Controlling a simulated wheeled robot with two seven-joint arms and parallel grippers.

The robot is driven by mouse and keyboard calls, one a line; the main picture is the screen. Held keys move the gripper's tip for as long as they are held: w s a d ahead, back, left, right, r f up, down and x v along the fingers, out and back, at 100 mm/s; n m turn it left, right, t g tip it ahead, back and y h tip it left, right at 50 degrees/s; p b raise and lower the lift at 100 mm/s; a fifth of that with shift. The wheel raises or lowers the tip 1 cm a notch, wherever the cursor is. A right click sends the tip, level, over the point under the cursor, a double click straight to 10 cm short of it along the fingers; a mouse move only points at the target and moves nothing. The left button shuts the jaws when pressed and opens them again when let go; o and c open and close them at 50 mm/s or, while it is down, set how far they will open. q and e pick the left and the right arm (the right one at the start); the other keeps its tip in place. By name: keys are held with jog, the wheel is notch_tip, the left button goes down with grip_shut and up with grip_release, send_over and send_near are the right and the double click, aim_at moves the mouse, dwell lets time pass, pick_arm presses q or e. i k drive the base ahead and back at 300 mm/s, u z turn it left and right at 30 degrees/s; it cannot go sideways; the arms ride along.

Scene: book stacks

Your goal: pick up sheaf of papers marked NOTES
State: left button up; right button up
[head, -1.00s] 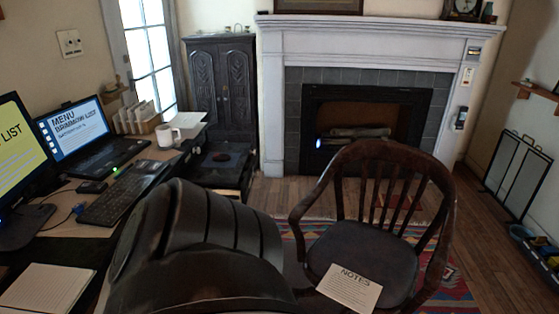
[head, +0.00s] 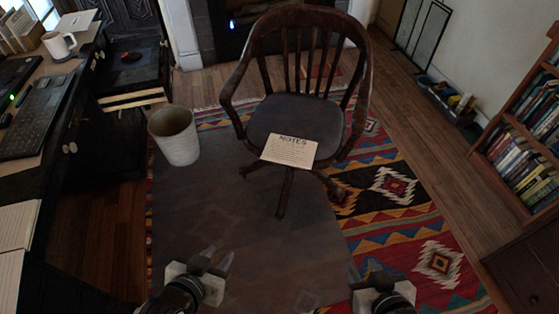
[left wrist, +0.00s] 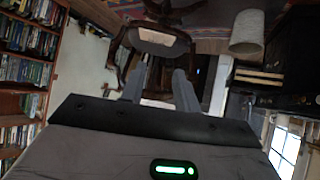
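The sheaf of papers marked NOTES (head: 290,151) lies flat on the front edge of the seat of a dark wooden armchair (head: 315,20). Its printed title faces up in the head view. My left gripper (head: 217,257) is at the lower middle of the head view, empty with its fingers apart, well short of the chair. In the left wrist view its two fingers (left wrist: 160,88) are spread, with the chair beyond them in an upside-down picture.
A pale waste bin (head: 175,138) stands left of the chair. A desk with a keyboard (head: 38,118) and a white mug (head: 59,44) runs along the left. A bookcase (head: 525,140) stands at the right. The patterned rug (head: 400,185) before the chair is clear.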

aim_at(280, 149)
jog(key=k, duration=1.7)
jog(key=z, duration=0.4)
jog(key=i, duration=2.65)
